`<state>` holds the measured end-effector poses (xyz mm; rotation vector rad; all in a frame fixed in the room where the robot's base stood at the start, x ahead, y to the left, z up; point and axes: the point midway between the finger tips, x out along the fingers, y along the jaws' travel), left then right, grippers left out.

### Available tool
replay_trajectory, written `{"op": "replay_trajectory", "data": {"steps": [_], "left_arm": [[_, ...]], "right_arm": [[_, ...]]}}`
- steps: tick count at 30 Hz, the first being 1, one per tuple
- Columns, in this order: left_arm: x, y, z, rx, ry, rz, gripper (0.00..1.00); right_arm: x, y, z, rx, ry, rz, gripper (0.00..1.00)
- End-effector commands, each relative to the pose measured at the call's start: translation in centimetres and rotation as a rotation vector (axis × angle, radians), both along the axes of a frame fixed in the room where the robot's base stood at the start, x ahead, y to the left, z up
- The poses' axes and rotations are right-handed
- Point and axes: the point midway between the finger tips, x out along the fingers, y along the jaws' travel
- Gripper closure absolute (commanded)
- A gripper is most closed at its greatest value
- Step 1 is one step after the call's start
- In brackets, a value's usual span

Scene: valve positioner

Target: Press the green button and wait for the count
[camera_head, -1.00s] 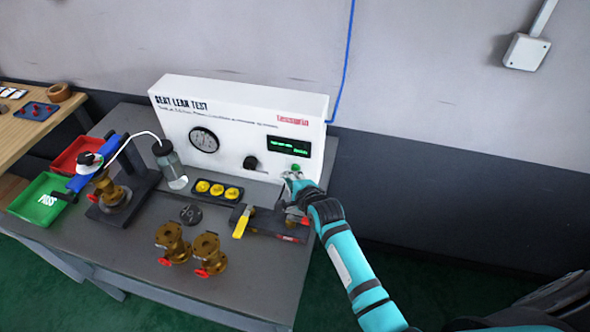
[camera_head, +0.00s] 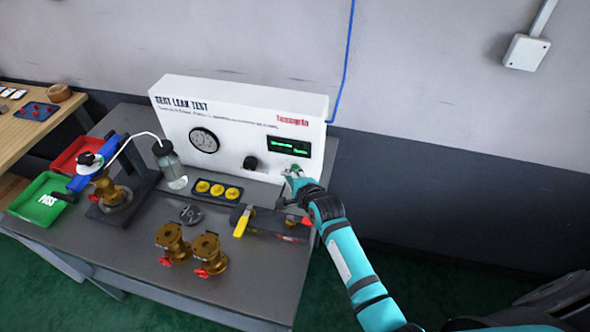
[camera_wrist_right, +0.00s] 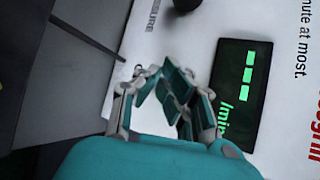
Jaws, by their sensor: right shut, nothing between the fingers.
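The white seat leak test unit (camera_head: 240,128) stands at the back of the grey bench. Its dark display (camera_head: 289,147) is lit with green characters; in the wrist view the display (camera_wrist_right: 238,95) shows green dashes and "/min". The green button (camera_head: 296,169) shows just below the display, partly covered by my right gripper (camera_head: 289,176). In the wrist view my right gripper (camera_wrist_right: 175,88) is shut and empty, fingertips close to the panel beside the display. The button is hidden there, so I cannot tell whether they touch. My left gripper is not in view.
A gauge (camera_head: 204,140) and a black knob (camera_head: 250,162) are on the panel. A yellow-handled tool (camera_head: 242,222) lies under my right arm. Brass valves (camera_head: 171,242), a tray of yellow parts (camera_head: 229,203) and a clamped valve stand (camera_head: 112,199) occupy the bench.

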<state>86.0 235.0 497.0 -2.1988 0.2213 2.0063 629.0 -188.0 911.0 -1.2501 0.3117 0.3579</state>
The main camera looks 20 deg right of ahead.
Motion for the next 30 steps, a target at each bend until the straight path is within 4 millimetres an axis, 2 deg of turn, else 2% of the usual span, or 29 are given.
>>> {"op": "replay_trajectory", "data": {"steps": [30], "left_arm": [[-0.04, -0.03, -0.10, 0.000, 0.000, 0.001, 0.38]], "right_arm": [[0.79, -0.59, 0.02, 0.000, -0.001, -0.001, 1.00]]}}
